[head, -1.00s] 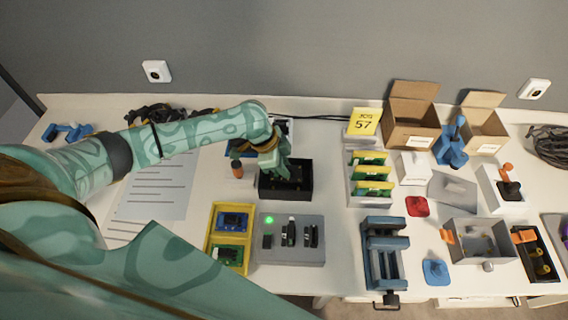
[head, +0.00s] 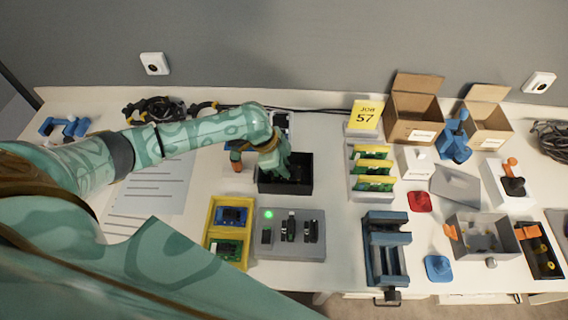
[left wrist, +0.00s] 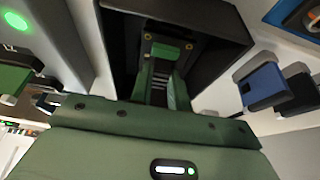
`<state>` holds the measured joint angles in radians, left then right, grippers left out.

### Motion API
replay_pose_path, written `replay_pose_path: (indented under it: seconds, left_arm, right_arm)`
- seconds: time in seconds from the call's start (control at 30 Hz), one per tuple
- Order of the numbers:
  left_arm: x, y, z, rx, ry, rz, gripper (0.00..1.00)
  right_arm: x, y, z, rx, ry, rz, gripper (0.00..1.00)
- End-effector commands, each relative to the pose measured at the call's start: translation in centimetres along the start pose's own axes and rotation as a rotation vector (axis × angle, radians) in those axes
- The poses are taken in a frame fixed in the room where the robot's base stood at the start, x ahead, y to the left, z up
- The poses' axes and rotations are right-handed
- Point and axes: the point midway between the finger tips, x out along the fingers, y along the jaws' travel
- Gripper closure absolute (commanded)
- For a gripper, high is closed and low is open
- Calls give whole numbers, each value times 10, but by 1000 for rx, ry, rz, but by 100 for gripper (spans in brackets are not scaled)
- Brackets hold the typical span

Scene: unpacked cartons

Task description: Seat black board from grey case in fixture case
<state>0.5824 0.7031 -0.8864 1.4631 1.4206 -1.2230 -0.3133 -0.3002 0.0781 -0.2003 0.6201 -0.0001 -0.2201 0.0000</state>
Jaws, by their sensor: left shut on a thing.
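An open black case (head: 285,188) stands on the table behind the grey fixture block (head: 290,250). My left gripper (head: 292,172) points down into this case. In the left wrist view the dark case wall (left wrist: 115,50) surrounds my fingers (left wrist: 165,75). They are shut on a dark board (left wrist: 195,45) with small gold holes near its corners, which lies low inside the case. My fingers and the shadow hide most of the board, and I cannot tell whether it touches the floor. The grey fixture block carries a lit green lamp and several small upright dark parts.
A yellow tray (head: 209,240) with blue and green boards stands at the left of the grey block. A board rack (head: 358,190), a blue vise (head: 386,250) and a grey bin (head: 480,236) stand to the right.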

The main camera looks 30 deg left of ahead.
Motion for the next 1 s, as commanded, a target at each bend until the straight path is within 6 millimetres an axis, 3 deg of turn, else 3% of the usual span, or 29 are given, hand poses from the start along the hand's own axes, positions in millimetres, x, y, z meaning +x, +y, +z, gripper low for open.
replay_pose_path:
  seconds: [0.23,0.27,0.33,0.73,0.87,1.0]
  left_arm:
    - [6,0,3,0,0,0,100]
    - [6,0,2,0,0,0,77]
    - [6,0,2,0,1,0,57]
    - [-4,0,2,0,1,-1,57]
    - [-30,-1,1,1,1,-4,57]
    - [-70,-1,1,1,0,-5,57]
  right_arm:
    - [4,0,1,0,-2,-1,64]
    - [3,0,1,0,-2,-1,64]
    - [3,0,1,0,-1,-1,64]
    - [-1,1,0,0,1,1,64]
    - [-12,3,-3,-1,7,4,64]
    - [-26,5,-7,-1,14,8,64]
